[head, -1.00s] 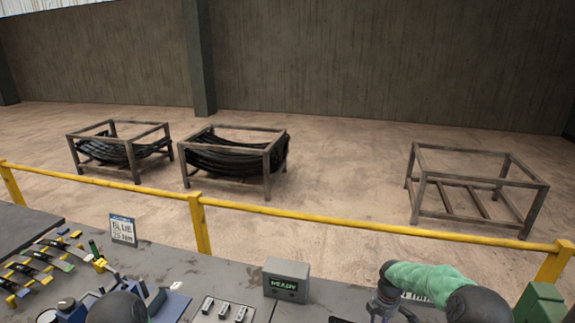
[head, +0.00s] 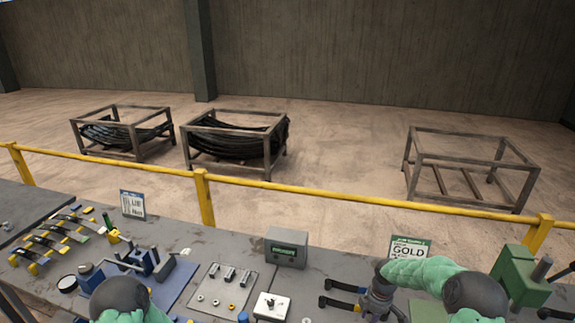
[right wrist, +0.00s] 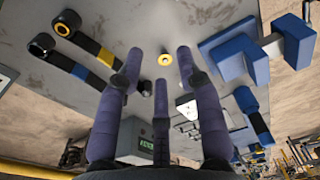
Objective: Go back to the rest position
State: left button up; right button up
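My right arm (head: 428,273), green with a dark joint, reaches over the right part of the bench in the head view, and its grey wrist points down. In the right wrist view the fingers of my right gripper (right wrist: 160,68) are spread, with nothing held between them. A yellow-ringed part (right wrist: 165,60) lies on the bench beyond the fingertips. Of my left arm (head: 122,297), only a dark joint and green link show at the bottom left of the head view. My left gripper is not in view.
The grey bench (head: 215,252) holds a display box (head: 287,248), a blue fixture (head: 150,270), a pale plate with small parts (head: 220,290), a GOLD sign (head: 408,249) and a green block (head: 515,272). A yellow rail (head: 300,188) runs behind. Racks (head: 235,145) stand beyond it.

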jog(key=s+a+f+m+y, duration=0.3)
jog(key=s+a+f+m, duration=0.75)
jog(key=s, duration=0.55)
jog(key=s+a+f+m, duration=0.1)
jog(key=s+a+m, duration=0.25)
jog(key=s, duration=0.45)
jog(key=s+a+f+m, duration=0.15)
jog(key=s+m, duration=0.25)
jog(key=s, duration=0.4)
notch_tip(320, 180, down, 22)
jog(key=w+a+n+b, duration=0.1)
jog(key=a+b, duration=0.1)
jog(key=b, duration=2.1)
jog(key=shift+w+a+r+b, duration=0.2)
jog(key=shift+w+b, duration=0.05)
jog(key=shift+b, duration=0.05)
